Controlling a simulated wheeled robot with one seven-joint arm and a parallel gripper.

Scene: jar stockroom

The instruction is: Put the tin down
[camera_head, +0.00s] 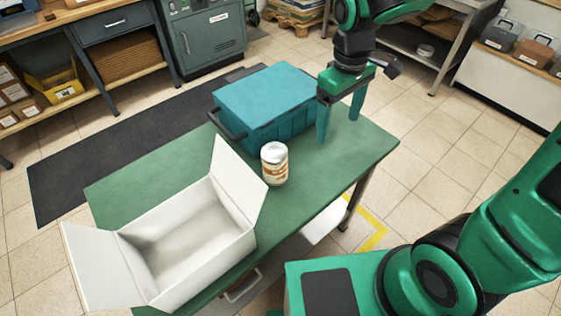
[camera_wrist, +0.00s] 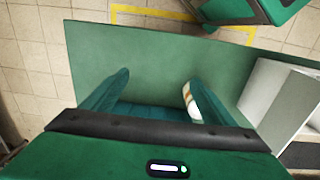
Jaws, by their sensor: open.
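The tin (camera_head: 274,166), white with a brown-orange pattern and a pale lid, stands upright on the green tabletop (camera_head: 150,180). It is between the open white box and the teal case. My gripper (camera_head: 338,127) is open and empty, pointing down to the right of the tin and apart from it. In the wrist view the tin (camera_wrist: 191,104) is partly hidden behind the right finger. Both fingertips of my gripper (camera_wrist: 156,80) are spread, with nothing held between them.
The open white box (camera_head: 185,245) with raised flaps takes up the table's front left. The teal case (camera_head: 265,100) with a dark handle stands at the back, close to my gripper. The right end of the table (camera_head: 365,150) is clear. Shelves and a workbench stand beyond.

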